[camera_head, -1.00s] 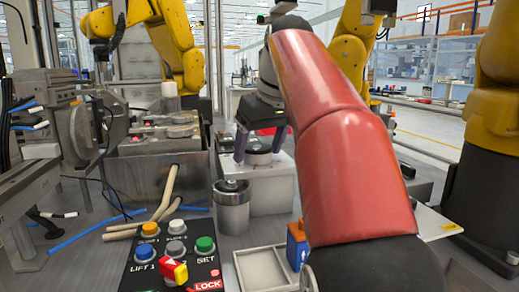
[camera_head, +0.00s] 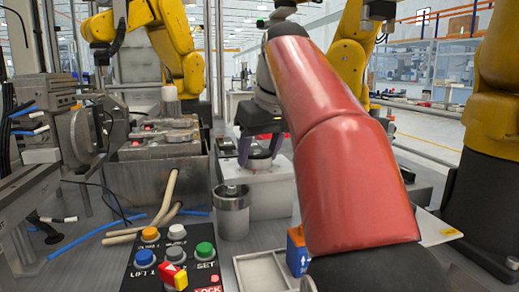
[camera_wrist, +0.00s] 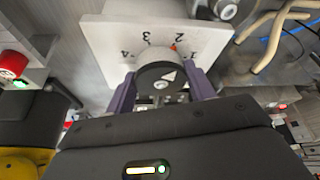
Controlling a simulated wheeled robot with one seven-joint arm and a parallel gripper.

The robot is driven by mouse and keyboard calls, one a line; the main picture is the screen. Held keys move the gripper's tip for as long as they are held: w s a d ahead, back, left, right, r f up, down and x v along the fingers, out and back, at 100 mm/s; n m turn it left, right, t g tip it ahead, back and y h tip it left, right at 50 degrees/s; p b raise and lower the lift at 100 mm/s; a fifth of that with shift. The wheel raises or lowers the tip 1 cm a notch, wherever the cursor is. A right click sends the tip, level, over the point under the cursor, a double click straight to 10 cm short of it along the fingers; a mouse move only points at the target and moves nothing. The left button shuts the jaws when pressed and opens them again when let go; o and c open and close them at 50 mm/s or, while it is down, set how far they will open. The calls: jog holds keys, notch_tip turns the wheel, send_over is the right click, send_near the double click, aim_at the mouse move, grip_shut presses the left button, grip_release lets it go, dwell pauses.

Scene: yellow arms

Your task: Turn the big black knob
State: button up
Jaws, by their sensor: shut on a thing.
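The big black knob (camera_wrist: 155,76) sits on a white plate (camera_wrist: 105,35) numbered 1 to 4, with a small red mark near the 2. A white triangle is on the knob's face. My gripper (camera_wrist: 160,73) has its two purple fingers on either side of the knob, shut on it. In the head view, my gripper (camera_head: 261,150) reaches down over the white box (camera_head: 270,192), with the knob (camera_head: 259,161) between the fingers. My red arm hides part of the box's right side.
A metal cylinder (camera_head: 233,212) stands in front of the white box. A black button panel (camera_head: 145,262) is at the front left, with an empty tray (camera_head: 262,273) and a blue box (camera_head: 297,251) at the front middle. Hoses lie on the left.

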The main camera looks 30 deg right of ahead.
jog(key=m, duration=0.2)
jog(key=m+h, duration=0.1)
jog(key=shift+a+m+h+p, duration=0.2)
jog(key=shift+m+h+p, duration=0.1)
jog(key=shift+m+p, duration=0.1)
jog(key=shift+w+m+g+h, duration=0.15)
jog(key=shift+m+h, duration=0.25)
jog(key=shift+m, duration=0.7)
jog(key=shift+s+m+g+h, duration=0.1)
jog(key=shift+m+g+h, duration=0.25)
jog(key=shift+m, duration=0.75)
jog(key=o, duration=1)
jog(key=shift+c, duration=0.2)
jog(key=shift+r, duration=0.1)
jog(key=v, duration=0.7)
jog(key=shift+a+r, duration=0.15)
jog(key=shift+r, duration=0.1)
